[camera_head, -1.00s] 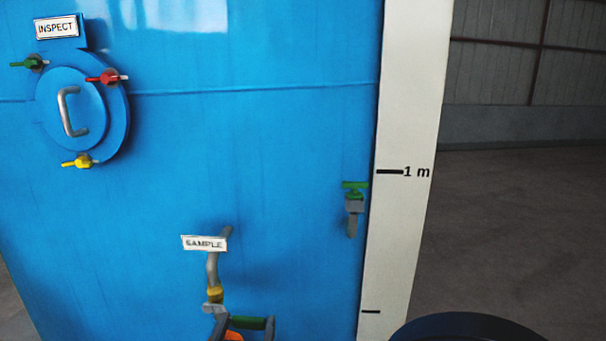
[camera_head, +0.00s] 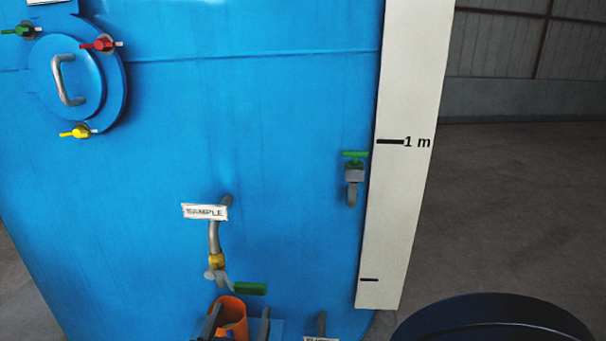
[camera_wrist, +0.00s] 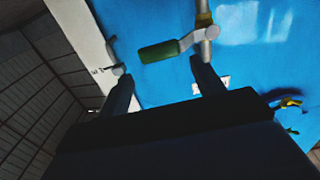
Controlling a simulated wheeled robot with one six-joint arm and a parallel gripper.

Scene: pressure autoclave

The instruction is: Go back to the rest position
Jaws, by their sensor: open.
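My gripper (camera_head: 238,314) shows at the bottom of the head view as two dark upright fingers, spread apart, below the green valve handle (camera_head: 250,288). In the wrist view my gripper (camera_wrist: 160,72) is open with nothing between its fingers. The green handle (camera_wrist: 160,51) shows beyond the fingertips there, apart from them as far as I can tell. The handle belongs to the sample valve on a grey pipe with a yellow collar (camera_head: 216,260), under the SAMPLE label (camera_head: 205,212). The handle lies roughly level, pointing right.
An orange cup (camera_head: 233,312) stands below the valve, partly hidden by a finger. The blue tank wall (camera_head: 280,120) fills the view, with a round hatch (camera_head: 75,80) upper left and a small green-topped tap (camera_head: 354,176) at right. Open floor (camera_head: 510,210) lies right of the white scale post (camera_head: 405,100).

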